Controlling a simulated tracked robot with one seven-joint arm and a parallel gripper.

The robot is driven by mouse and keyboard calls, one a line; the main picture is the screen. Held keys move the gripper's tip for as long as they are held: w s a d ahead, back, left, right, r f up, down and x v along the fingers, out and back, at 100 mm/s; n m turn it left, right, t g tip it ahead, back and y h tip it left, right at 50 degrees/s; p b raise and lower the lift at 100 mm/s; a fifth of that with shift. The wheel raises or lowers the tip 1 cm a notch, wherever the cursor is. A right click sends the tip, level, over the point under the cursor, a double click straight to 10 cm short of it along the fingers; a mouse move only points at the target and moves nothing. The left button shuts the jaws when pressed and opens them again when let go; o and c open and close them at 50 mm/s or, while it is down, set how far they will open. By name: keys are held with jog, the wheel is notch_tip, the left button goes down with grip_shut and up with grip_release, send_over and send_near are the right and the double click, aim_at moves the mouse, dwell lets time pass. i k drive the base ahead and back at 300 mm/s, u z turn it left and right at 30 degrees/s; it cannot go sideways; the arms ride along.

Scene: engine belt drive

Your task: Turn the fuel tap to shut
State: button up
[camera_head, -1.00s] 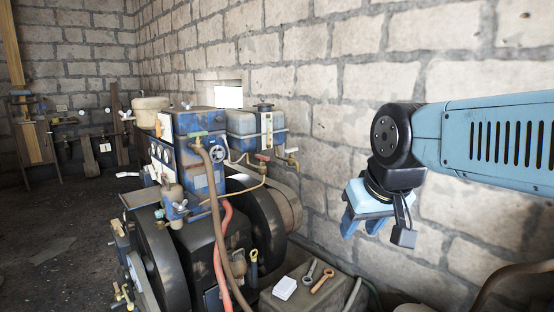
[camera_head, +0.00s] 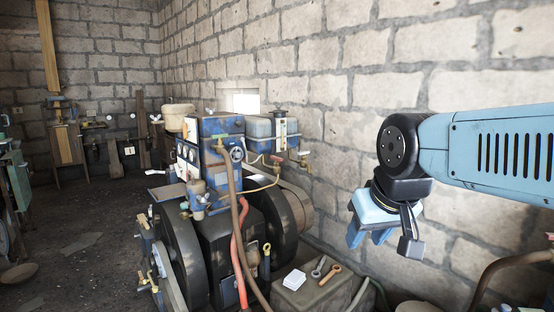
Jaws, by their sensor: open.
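The blue and black engine (camera_head: 222,225) stands left of centre with its flywheels and belt at the sides. A blue fuel tank (camera_head: 258,130) sits at its upper right, by the wall. Below the tank a small tap with a red handle (camera_head: 277,160) sits on a brass pipe (camera_head: 262,185). Another brass tap (camera_head: 301,158) sticks out to the right of the tank. I cannot tell from here whether either tap is open or shut. My gripper (camera_head: 368,238) is open and empty, pointing down, right of the engine and well apart from the taps.
A grey box (camera_head: 312,294) with a white pad (camera_head: 294,280), a grey wrench and an orange-brown wrench (camera_head: 326,277) stands low in front. A brick wall (camera_head: 345,150) runs behind my arm. A brown hose and a red hose (camera_head: 238,262) hang before the engine. The floor at left is open.

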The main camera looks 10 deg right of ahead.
aim_at(276, 158)
jog(key=u, duration=0.1)
jog(key=i, duration=0.9)
jog(key=u, duration=0.3)
jog(key=k, duration=1.1)
jog(key=z, duration=0.55)
jog(key=i, duration=0.8)
jog(key=z, duration=0.05)
